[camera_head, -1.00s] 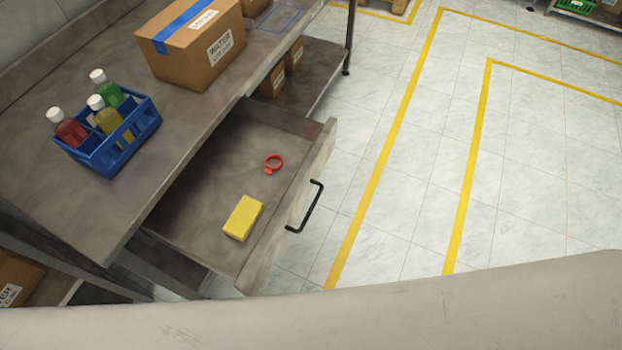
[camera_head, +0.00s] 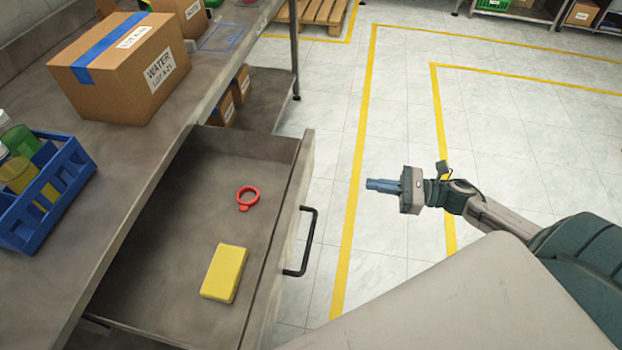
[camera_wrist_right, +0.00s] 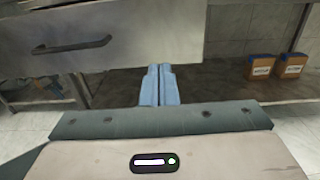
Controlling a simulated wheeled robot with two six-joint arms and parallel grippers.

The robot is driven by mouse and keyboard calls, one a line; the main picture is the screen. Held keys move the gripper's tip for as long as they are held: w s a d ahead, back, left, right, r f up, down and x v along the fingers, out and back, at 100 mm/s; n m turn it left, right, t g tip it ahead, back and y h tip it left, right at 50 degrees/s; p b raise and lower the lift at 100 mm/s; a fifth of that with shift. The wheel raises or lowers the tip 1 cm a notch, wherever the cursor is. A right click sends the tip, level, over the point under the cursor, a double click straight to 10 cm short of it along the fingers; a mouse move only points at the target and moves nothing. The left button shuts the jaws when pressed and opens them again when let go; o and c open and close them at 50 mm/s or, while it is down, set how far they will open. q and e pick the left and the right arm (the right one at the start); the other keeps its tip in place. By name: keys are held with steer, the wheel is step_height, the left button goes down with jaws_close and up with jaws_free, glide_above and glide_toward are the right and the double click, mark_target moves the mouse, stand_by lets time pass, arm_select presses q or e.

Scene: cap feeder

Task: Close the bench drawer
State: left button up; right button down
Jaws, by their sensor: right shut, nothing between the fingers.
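The bench drawer (camera_head: 262,275) is pulled well out from under the bench. A black bar handle (camera_head: 303,245) is on its front. Inside lie a yellow block (camera_head: 224,273) and a red ring-shaped item (camera_head: 247,198). My right gripper (camera_head: 370,185) is shut and empty, out to the right of the drawer front and apart from it. In the right wrist view, the shut blue fingers (camera_wrist_right: 159,72) point toward the drawer's right end, and the handle (camera_wrist_right: 72,46) shows to their left. My left gripper is not in view.
On the bench top (camera_head: 120,150) stand a cardboard box (camera_head: 120,70) and a blue crate (camera_head: 28,222) with bottles. Boxes (camera_head: 241,85) sit on a lower shelf. The floor right of the drawer is clear, marked with yellow lines.

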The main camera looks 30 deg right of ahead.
glide_toward(309, 174)
steer(key=x, duration=0.2)
steer(key=p+x, duration=0.2)
steer(key=x, duration=0.1)
steer(key=shift+a+r, duration=0.4)
arm_select(q)
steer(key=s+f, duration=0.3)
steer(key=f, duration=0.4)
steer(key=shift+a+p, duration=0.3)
steer(key=shift+p, duration=0.05)
arm_select(e)
steer(key=shift+w+a+f, duration=0.1)
steer(key=shift+w+a, duration=0.25)
steer(key=shift+a, duration=0.15)
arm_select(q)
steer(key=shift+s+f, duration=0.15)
